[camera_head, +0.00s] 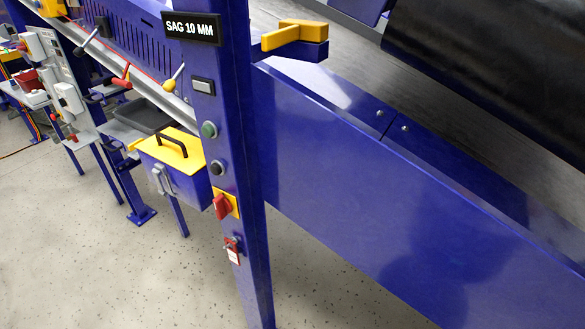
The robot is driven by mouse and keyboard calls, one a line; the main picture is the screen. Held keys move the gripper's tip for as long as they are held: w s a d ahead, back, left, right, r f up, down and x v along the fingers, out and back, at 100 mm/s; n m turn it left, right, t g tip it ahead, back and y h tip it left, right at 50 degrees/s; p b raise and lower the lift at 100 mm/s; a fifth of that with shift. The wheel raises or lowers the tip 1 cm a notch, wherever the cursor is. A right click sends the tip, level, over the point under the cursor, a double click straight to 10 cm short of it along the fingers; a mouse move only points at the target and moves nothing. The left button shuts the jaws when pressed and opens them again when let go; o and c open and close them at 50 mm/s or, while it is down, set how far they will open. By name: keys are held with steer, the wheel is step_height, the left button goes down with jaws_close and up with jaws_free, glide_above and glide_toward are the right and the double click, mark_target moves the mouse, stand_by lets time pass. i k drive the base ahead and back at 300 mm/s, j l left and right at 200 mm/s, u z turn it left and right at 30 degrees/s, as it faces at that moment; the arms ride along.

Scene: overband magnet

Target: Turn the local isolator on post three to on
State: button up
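A red rotary switch (222,206) on a yellow plate (233,203) is mounted low on the near blue post (241,150); it looks like an isolator. No post number is readable, and I cannot tell whether the switch is on or off. Just below it hangs a small red and white tag or lock-like piece (233,250), apart from the knob. Above it on the same post are a black button (217,168), a green button (209,130) and a grey rectangular fitting (203,86). My gripper is not in view.
A blue box with a yellow lid (172,150) and black handle stands left of the post. A sloping blue conveyor side (360,190) fills the right. A yellow-topped bracket (295,38) juts out near the post's top. Speckled floor (120,275) is open at lower left.

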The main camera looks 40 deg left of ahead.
mark_target(222, 207)
steer(key=u, duration=2.3)
